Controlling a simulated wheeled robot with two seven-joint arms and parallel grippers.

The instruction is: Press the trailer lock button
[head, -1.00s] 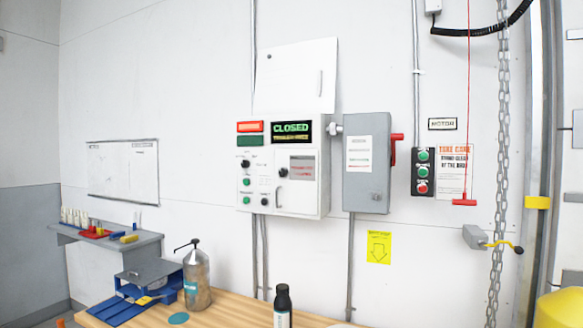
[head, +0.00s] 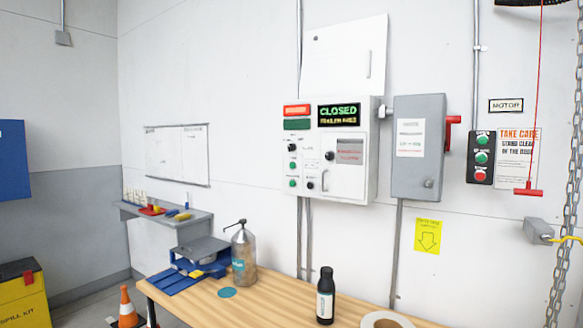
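A white control box (head: 343,152) hangs on the wall above the workbench. Its display (head: 339,114) reads CLOSED in green, with a smaller yellow line below that seems to say the trailer is free. A lit red-orange panel (head: 297,110) and a dark green panel (head: 297,125) sit left of the display. Black knobs and small green buttons (head: 292,183) run down the lower left of its face; their labels are too small to read, so I cannot tell which is the trailer lock button. Neither of my grippers is in view.
A wooden bench (head: 262,298) stands below, with a black bottle (head: 325,296), a pump bottle (head: 243,255) and a blue tray (head: 172,281). A grey switch box (head: 417,148) and a button station (head: 481,157) are to the right. An orange cone (head: 127,306) stands at lower left.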

